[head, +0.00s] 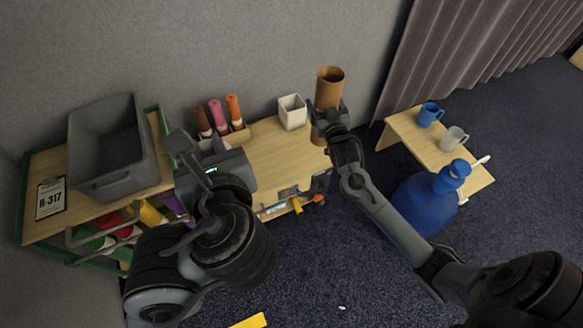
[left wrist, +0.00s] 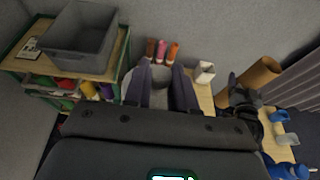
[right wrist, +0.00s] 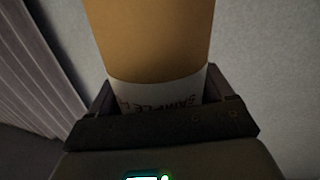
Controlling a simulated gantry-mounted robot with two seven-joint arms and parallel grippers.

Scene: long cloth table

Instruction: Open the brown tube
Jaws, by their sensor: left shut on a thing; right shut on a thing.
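The brown tube (head: 329,90) stands upright in the head view, and its top end is open, with a dark hollow inside. My right gripper (head: 328,118) is shut around its lower part. In the right wrist view the tube (right wrist: 150,40) sits between the fingers (right wrist: 165,105), with a white printed label at the grip. My left gripper (head: 197,150) is well to the left of the tube. In the left wrist view its fingers (left wrist: 161,82) are shut on a pale grey round piece (left wrist: 160,74) that looks like a cap; the fingers hide much of it.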

